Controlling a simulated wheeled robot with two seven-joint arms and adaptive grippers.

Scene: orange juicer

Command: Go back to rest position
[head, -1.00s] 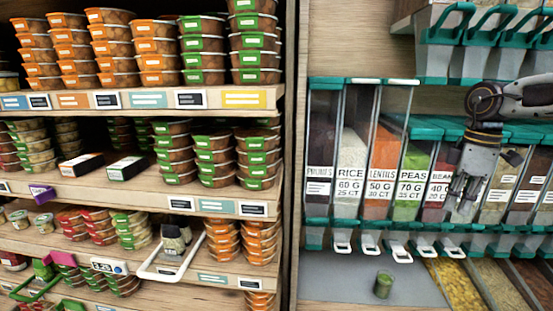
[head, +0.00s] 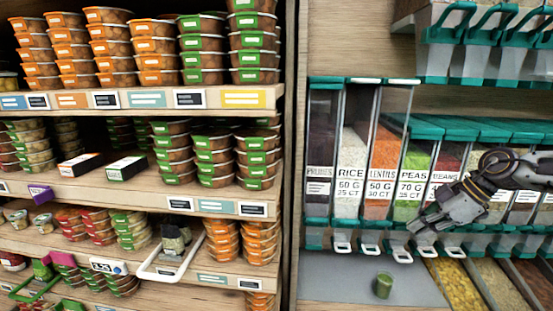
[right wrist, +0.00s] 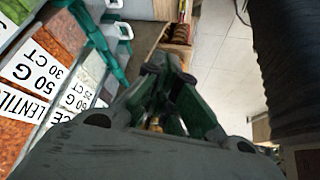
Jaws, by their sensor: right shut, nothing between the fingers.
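My right gripper (head: 418,224) comes in from the right in the head view. It is in front of the bulk dispensers, around the peas and beans bins, with its fingers pointing left and slightly down. Its fingers are shut and empty. In the right wrist view the right gripper (right wrist: 165,68) shows its closed fingertips, with the dispenser labels to the left and open floor beyond. My left gripper is not in view.
Dispensers with rice (head: 350,160), lentils (head: 384,158) and peas (head: 415,165) stand close behind my right gripper. A small green cup (head: 383,285) stands on the grey counter (head: 335,280) below. Shelves of stacked tubs (head: 205,48) fill the left side.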

